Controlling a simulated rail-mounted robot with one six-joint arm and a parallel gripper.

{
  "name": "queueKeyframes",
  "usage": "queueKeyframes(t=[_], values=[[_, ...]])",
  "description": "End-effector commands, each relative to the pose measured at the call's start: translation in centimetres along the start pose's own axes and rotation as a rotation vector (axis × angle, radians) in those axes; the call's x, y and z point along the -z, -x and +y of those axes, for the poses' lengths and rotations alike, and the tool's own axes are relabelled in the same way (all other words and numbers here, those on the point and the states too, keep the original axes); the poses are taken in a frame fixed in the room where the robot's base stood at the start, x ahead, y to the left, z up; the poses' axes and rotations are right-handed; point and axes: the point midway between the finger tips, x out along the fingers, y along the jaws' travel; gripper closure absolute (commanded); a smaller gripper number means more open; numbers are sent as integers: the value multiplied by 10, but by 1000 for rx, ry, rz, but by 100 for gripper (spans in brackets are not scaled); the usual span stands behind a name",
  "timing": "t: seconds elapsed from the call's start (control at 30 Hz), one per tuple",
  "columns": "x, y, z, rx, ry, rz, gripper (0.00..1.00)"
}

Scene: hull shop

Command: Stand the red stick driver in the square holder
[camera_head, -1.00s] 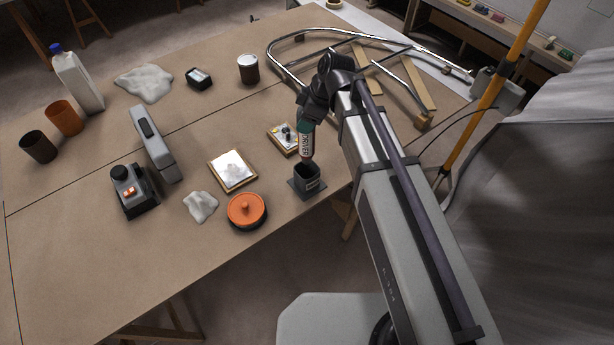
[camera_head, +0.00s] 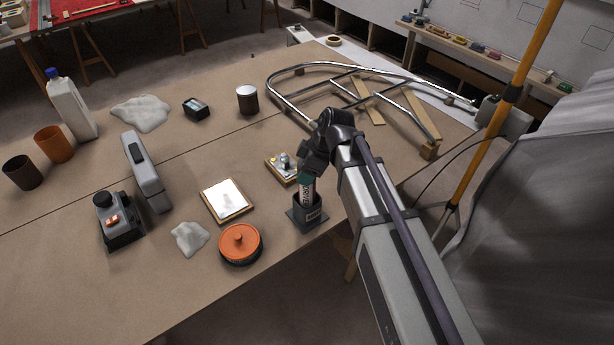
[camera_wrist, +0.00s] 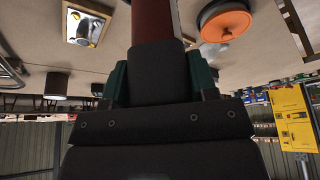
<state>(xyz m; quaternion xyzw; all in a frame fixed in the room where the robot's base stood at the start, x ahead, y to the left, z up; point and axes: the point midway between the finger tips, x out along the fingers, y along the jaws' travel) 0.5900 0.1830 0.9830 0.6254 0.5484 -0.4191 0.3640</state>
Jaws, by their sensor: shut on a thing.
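My gripper (camera_head: 306,178) is shut on the red stick driver (camera_head: 308,192), which is upright. In the wrist view the driver's dark end and red shaft (camera_wrist: 152,22) lie between the green fingers of my gripper (camera_wrist: 160,75). The square holder (camera_head: 308,216) is a dark, open-topped socket on a flat base near the table's front edge. The driver's white lettered band shows just above the holder's rim. Its lower red end is hidden and appears to be inside the holder; whether it touches the bottom cannot be seen.
A small framed board with knobs (camera_head: 283,168) stands close behind the holder. An orange-lidded round tin (camera_head: 240,241) and a white framed panel (camera_head: 227,200) lie to the left. A bent metal tube frame (camera_head: 345,88) lies behind. A yellow pole (camera_head: 497,120) stands at the right.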

Motion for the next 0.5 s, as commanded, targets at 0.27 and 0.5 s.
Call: queueKeyframes(t=[0.27, 0.5], values=[[-1, -2, 0, 0, 0, 0, 44], [-1, -1, 0, 0, 0, 0, 22]])
